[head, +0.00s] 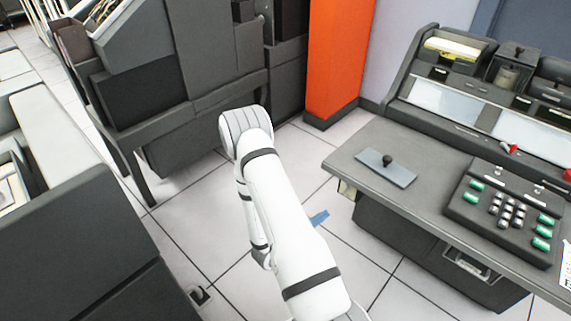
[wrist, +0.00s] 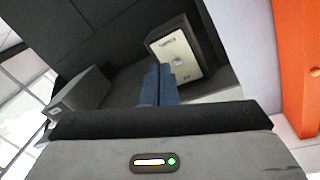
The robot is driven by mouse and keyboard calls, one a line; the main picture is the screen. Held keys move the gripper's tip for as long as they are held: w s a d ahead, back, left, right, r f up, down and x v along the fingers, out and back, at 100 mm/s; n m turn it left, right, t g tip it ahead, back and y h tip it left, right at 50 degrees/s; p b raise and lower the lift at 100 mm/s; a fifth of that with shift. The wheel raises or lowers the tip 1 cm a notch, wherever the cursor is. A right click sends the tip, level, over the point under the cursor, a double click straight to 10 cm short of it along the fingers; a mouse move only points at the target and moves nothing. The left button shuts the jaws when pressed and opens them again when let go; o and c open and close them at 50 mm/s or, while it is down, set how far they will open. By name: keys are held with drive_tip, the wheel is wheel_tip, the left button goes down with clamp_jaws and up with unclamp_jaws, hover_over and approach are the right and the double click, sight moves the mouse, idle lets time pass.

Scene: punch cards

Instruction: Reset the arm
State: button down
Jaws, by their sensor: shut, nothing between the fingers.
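My arm (head: 285,215) is white with dark bands. In the head view it rises from the bottom edge to a bent joint near the middle, above the floor. My gripper (wrist: 158,72) shows in the wrist view as two blue fingers close together, shut with nothing between them. The gripper's grey body with a small light strip fills the bottom of that view. In the head view the gripper is mostly hidden behind the arm. A small blue piece shows right of the arm; I cannot tell whether it is a fingertip.
A dark machine (head: 135,85) stands at the left back, beside an orange pillar (head: 338,60). A console desk (head: 350,150) with a lever and keypad stands at the right. A grey cabinet (head: 75,240) is at the left front. Tiled floor (head: 185,245) lies open between them.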

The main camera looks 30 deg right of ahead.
drive_tip(key=s+a+r+m+g+y+p, duration=0.1)
drive_tip(key=s+r+m+g+y+p, duration=0.15)
drive_tip(key=r+m, duration=0.6)
drive_tip(key=s+a+r+m+g+y+p, duration=0.1)
drive_tip(key=s+a+r+m+g+p, duration=0.2)
drive_tip(key=r+m, duration=0.6)
drive_tip(key=s+r+m+g+y+p, duration=0.2)
drive_tip(key=r+m+g, duration=0.2)
drive_tip(key=r+m, duration=0.45)
drive_tip(key=s+a+r+m+t+y+p, duration=0.3)
drive_tip(key=a+r+m+t+y+p, duration=0.4)
drive_tip(key=a+r+m+y, duration=0.4)
drive_tip(key=a+r+m+t, duration=0.1)
drive_tip(key=a+r+m, duration=0.5)
drive_tip(key=m, duration=0.8)
drive_tip(key=shift+s+a+r+y, duration=0.15)
drive_tip(key=shift+a+r+y, duration=0.2)
drive_tip(key=shift+r, duration=0.1)
drive_tip(key=shift+t, duration=0.25)
